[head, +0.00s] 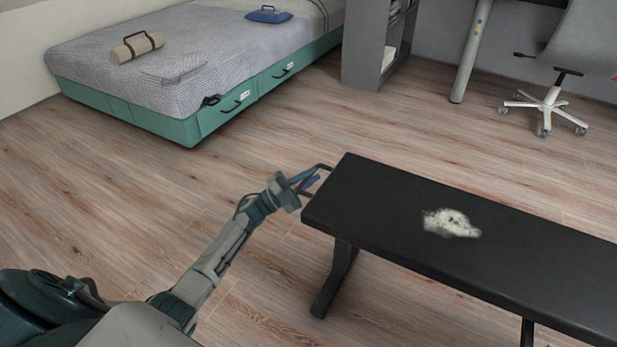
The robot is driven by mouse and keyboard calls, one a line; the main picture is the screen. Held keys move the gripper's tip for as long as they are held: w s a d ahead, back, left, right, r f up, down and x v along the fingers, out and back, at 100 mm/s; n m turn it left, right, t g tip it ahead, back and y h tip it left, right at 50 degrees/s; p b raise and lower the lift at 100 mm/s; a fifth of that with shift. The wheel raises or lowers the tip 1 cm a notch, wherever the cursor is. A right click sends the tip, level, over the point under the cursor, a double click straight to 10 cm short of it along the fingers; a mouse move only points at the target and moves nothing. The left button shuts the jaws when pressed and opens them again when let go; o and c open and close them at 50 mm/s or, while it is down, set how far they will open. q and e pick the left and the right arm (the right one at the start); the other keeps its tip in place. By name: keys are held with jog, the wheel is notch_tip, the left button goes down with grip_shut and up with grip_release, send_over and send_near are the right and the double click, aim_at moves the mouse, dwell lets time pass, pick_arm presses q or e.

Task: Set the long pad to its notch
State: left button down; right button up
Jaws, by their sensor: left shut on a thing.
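The long pad (390,200) is a black flat bench top. It runs from the middle of the head view to the lower right edge and looks about level. A dark leg (335,280) stands under its near-left end. A thin dark bar (322,167) shows beside the pad's far-left corner. My left gripper (308,181) is at that corner, shut on what looks like this bar. The fingers hide much of the grip. No notch can be made out. My right gripper is not in view.
A whitish powdery patch (451,223) lies on the pad. A bed (150,118) with teal drawers stands at the back left, a grey shelf unit (366,45) behind, and a wheeled chair (550,103) at the back right. The wooden floor between is clear.

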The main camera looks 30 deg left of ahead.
pick_arm(q)
jog(key=shift+s+f, duration=0.2)
jog(key=shift+f, duration=0.6)
jog(key=c, duration=1.5)
grip_release()
jog(key=shift+w+f, duration=0.1)
jog(key=shift+f, duration=0.1)
jog(key=shift+o, duration=0.2)
jog(key=shift+r, duration=0.15)
jog(key=p+v, duration=0.1)
jog(key=v, duration=0.9)
jog(key=shift+s+a+p, duration=0.25)
jog(key=shift+s+p, duration=0.05)
jog(key=shift+p, duration=0.05)
